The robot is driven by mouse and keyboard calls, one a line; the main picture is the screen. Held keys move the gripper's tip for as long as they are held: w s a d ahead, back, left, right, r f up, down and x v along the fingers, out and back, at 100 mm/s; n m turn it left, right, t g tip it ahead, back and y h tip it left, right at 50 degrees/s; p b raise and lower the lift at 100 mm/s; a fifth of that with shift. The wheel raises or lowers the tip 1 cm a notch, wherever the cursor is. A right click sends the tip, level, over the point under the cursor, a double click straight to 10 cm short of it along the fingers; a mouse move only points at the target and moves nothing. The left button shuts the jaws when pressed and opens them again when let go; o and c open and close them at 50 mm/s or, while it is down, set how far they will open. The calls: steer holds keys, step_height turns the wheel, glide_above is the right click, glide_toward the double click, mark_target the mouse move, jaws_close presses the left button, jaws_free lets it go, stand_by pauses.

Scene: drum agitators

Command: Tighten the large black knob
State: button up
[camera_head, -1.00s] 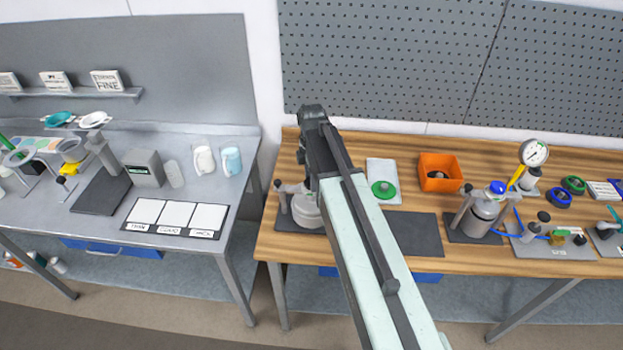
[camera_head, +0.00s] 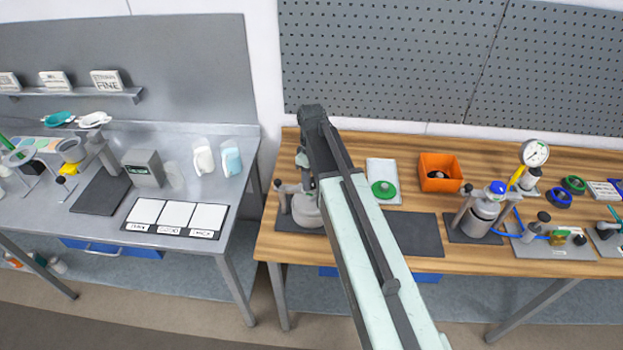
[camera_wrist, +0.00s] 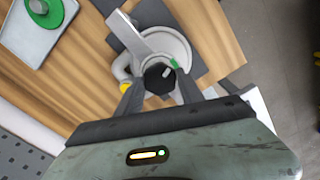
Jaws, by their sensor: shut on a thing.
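The large black knob (camera_wrist: 159,77) shows in the wrist view, on the arm of a clamp frame above a round pale lid. A white pointer mark and a green mark show near it. My gripper (camera_wrist: 160,88) is shut on the knob, with one dark finger on each side. In the head view my arm hides the knob, and part of the pale drum (camera_head: 306,210) shows beside my arm on a dark mat (camera_head: 290,221). A smaller dark knob (camera_head: 281,188) stands at the left of the frame.
A white tray (camera_head: 388,168) with a green knob piece (camera_head: 383,189) and an orange bin (camera_head: 440,160) stand to the right. Another clamped drum (camera_head: 483,215) is further right. A bare dark mat (camera_head: 416,236) lies between. A grey bench (camera_head: 190,180) stands to the left.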

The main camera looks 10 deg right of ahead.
steer(key=shift+m, duration=2.2)
steer(key=o, duration=1.4)
step_height(320, 180, up, 8)
steer(key=p, duration=0.8)
steer(key=shift+r, duration=0.1)
steer(key=shift+f, duration=0.2)
